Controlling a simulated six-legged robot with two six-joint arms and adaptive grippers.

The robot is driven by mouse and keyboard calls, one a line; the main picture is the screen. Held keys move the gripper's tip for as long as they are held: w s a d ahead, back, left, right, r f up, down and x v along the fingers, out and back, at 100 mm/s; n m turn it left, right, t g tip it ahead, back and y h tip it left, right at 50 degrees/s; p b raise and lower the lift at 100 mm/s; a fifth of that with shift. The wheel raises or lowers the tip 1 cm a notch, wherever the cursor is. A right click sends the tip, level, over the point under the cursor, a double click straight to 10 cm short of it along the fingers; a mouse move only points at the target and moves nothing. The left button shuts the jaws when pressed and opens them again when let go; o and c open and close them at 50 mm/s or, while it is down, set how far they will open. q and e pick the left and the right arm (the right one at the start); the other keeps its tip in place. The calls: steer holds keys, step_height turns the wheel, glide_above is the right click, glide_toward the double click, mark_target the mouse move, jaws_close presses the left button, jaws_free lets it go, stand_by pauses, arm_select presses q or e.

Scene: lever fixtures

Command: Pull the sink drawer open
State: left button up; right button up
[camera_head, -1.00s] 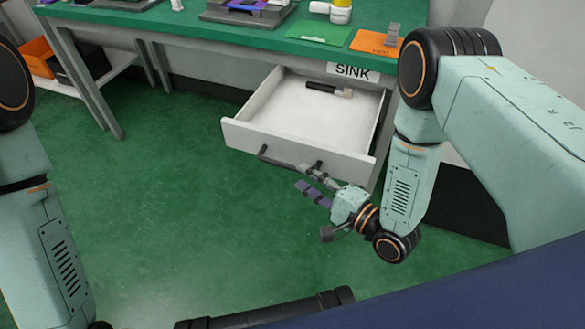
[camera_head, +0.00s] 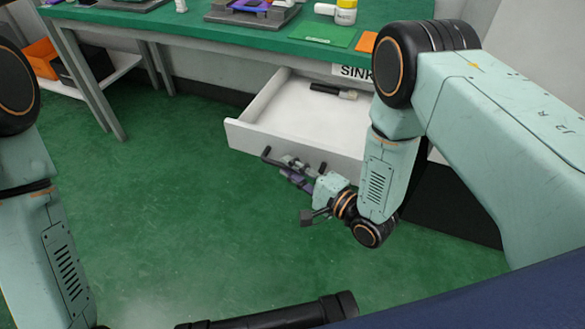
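The white sink drawer (camera_head: 300,120) stands pulled well out from under the green-topped table, below the "SINK" label (camera_head: 356,71). Its dark bar handle (camera_head: 267,153) is on the front panel. My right gripper (camera_head: 287,167) is at the handle, with its two fingers apart. The upper finger overlaps the bar's middle and the lower finger is just below it. Whether the fingers touch the bar is hard to tell. My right arm hides the drawer's right end. My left arm comes in at the left edge, but its gripper is out of view.
A black and beige item (camera_head: 335,91) lies inside the drawer. On the table (camera_head: 250,36) are a green card, an orange card (camera_head: 364,42), a yellow-white bottle (camera_head: 346,12) and a dark tray. An orange bin (camera_head: 41,58) is at left. The green floor before the drawer is clear.

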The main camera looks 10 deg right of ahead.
mark_target(302, 153)
jaws_close()
stand_by(0.3)
steer(key=w+d, duration=0.1)
steer(key=w, duration=0.1)
steer(key=w+d+b, duration=0.1)
steer(key=w+d, duration=0.1)
steer(key=shift+w+d+f, duration=0.1)
steer(key=shift+w+d, duration=0.05)
steer(key=shift+w, duration=0.15)
steer(key=shift+o, duration=1.9)
jaws_free()
steer(key=shift+o, duration=0.4)
